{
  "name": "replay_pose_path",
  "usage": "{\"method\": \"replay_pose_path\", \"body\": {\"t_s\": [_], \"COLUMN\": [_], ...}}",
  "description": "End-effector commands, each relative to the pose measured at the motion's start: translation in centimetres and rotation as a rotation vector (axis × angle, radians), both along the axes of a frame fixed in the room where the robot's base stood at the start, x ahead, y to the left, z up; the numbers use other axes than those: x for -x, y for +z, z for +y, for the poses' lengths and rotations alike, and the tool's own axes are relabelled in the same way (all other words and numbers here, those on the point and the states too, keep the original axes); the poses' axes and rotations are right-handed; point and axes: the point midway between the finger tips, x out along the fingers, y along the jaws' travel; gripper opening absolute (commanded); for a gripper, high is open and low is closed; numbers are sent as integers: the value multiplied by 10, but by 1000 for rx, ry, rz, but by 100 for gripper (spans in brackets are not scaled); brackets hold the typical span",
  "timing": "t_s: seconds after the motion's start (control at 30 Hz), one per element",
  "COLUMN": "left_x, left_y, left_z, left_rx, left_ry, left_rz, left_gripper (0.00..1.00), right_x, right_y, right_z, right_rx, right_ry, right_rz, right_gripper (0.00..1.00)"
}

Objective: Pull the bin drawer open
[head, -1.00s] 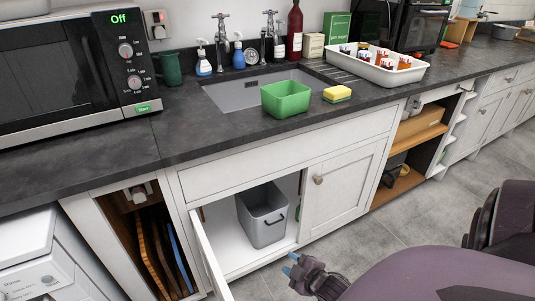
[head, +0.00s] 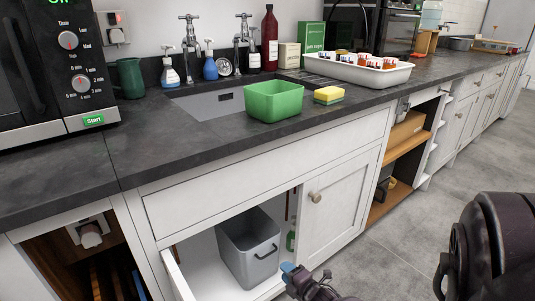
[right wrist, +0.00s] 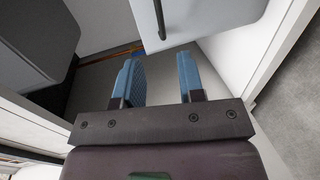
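The bin (head: 247,252) is a grey open-topped box with a handle (head: 266,252) on its front side. It stands in the open cupboard under the sink, on the white floor (head: 207,268). My right gripper (head: 288,268) is low in front of the cupboard, just right of the bin and apart from it. In the right wrist view, its two blue fingers (right wrist: 160,82) are spread with nothing between them. The bin (right wrist: 205,25) and its dark handle show beyond the fingertips there. My left gripper is not in view.
The left cupboard door (head: 178,278) stands open; the right door (head: 328,205) is shut. A green tub (head: 274,101) and a sponge (head: 328,96) are on the worktop (head: 215,135). Open shelves (head: 405,130) stand to the right, with clear floor (head: 400,245) before them.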

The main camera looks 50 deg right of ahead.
Motion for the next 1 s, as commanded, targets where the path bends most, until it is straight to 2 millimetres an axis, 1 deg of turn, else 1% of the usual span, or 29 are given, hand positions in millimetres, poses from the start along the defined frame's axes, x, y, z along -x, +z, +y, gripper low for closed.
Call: {"method": "replay_pose_path", "body": {"t_s": [0.2,0.4,0.6,0.8,1.0], "left_x": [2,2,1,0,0], "left_y": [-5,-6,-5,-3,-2], "left_z": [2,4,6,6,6], "left_rx": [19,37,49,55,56], "left_ry": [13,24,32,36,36], "left_rz": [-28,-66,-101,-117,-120], "left_gripper": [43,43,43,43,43], "right_x": [-30,-60,-81,-89,-90], "right_y": [-12,-19,-22,-22,-21], "right_z": [-10,-20,-26,-29,-29], "right_rx": [-1,-1,-3,-3,-3], "right_ry": [0,0,0,0,-1], "right_rz": [7,7,5,3,1], "right_gripper": [36,36,36,36,36]}}
